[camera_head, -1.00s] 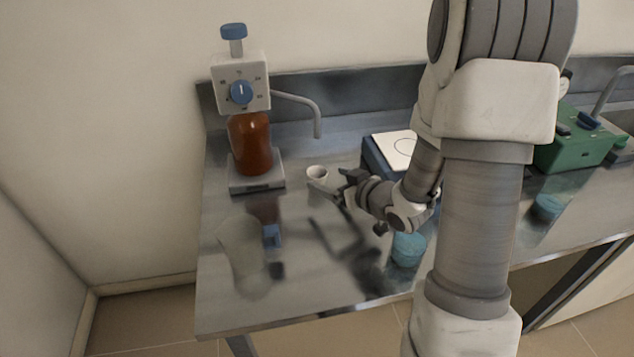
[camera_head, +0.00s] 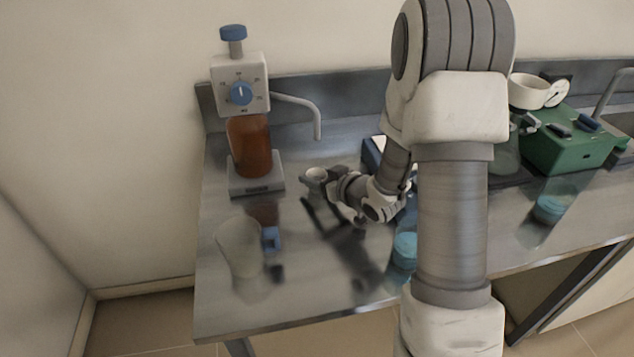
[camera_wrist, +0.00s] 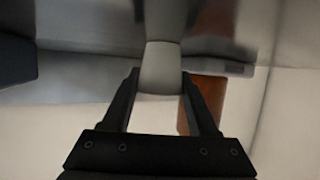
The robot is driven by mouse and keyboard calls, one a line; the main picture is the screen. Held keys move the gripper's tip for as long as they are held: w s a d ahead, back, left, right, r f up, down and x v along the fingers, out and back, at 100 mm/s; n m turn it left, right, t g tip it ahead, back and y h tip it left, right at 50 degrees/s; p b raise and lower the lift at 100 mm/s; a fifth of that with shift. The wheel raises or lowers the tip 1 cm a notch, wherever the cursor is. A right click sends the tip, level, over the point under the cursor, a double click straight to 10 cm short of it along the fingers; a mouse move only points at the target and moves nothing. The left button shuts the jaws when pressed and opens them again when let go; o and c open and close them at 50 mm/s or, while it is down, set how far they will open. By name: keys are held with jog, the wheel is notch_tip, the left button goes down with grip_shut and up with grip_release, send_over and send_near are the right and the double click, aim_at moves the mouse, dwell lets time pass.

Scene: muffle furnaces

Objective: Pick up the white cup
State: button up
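The small white cup (camera_head: 316,174) stands upright on the steel bench, just right of the scale under the brown bottle. My gripper (camera_head: 327,181) is low over the bench at the cup's right side, its fingers reaching toward the cup. In the wrist view the cup (camera_wrist: 160,68) sits between the tips of my gripper (camera_wrist: 160,80), whose two dark fingers are spread. The fingertips are very close to the cup's sides; I cannot tell whether they touch it. In the head view the fingers partly hide the cup.
The brown bottle (camera_head: 250,147) with a dial unit (camera_head: 240,84) stands on a scale (camera_head: 257,186) behind left. A blue-sided device (camera_head: 374,158) is behind my arm. A green device (camera_head: 570,148) is at right.

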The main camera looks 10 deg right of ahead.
jog(key=c, duration=0.6)
jog(key=shift+c, duration=0.2)
jog(key=shift+r, duration=0.15)
jog(key=shift+r, duration=0.55)
notch_tip(320, 180, up, 3)
jog(key=shift+p, duration=0.65)
jog(key=s+d+r+p, duration=0.2)
jog(key=s+d+r, duration=0.4)
jog(key=d, duration=0.3)
jog(key=shift+s+d+r+p, duration=0.3)
jog(key=shift+d+r+p, duration=0.05)
jog(key=shift+p, duration=0.05)
